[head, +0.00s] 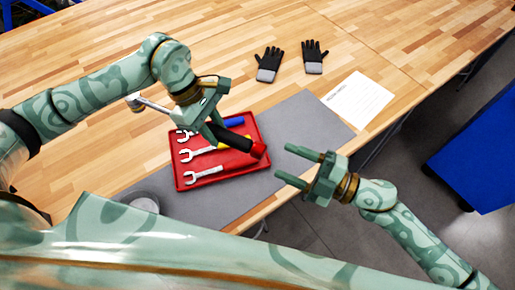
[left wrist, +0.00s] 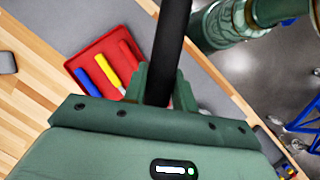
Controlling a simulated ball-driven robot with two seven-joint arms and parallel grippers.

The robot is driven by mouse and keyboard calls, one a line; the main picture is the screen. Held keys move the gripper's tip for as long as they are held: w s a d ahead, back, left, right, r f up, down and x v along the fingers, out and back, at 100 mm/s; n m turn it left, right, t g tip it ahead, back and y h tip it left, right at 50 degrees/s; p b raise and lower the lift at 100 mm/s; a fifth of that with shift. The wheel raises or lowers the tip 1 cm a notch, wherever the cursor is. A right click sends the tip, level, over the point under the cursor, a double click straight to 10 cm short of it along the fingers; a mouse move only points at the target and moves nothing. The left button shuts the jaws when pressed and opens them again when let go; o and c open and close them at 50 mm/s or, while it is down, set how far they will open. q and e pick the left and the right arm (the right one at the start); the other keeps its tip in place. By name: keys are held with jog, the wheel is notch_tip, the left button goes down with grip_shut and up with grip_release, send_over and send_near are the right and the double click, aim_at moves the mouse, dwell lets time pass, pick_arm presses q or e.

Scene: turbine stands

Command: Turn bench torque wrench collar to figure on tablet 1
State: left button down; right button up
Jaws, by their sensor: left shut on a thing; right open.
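My left gripper (head: 218,128) is shut on the black handle of the torque wrench (head: 236,139) and holds it above the red tray. The wrench's metal shaft and head (head: 137,103) stick out to the left, and its red collar (head: 258,151) is at the right end. In the left wrist view the black handle (left wrist: 172,45) runs up between the fingers; the collar cannot be made out there. My right gripper (head: 284,162) is open and empty, just right of the collar and apart from it, fingers pointing toward it. I see no tablet in either view.
The red tray (head: 252,169) holds several spanners on a grey mat (head: 305,122). Two gloves (head: 268,66) and a printed sheet (head: 357,100) lie on the wooden bench. A round grey thing (head: 145,203) is near the front edge. A blue cabinet (head: 476,152) stands right.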

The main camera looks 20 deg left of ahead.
jog(key=shift+w+a+r, duration=0.1)
jog(key=shift+w+a, duration=0.05)
jog(key=shift+a, duration=0.7)
jog(key=shift+w+a+f, duration=0.1)
jog(key=shift+w+a, duration=0.1)
jog(key=shift+a, duration=0.65)
jog(key=shift+w+a+r, duration=0.1)
jog(key=shift+w+a, duration=0.05)
jog(key=shift+a, duration=0.7)
jog(key=c, duration=1.1)
jog(key=n, duration=1.1)
jog(key=o, duration=1.3)
jog(key=shift+r, duration=0.1)
jog(key=shift+s+d, duration=0.25)
jog(key=shift+d, duration=1)
jog(key=shift+s+d, duration=0.2)
jog(key=shift+d, duration=1.05)
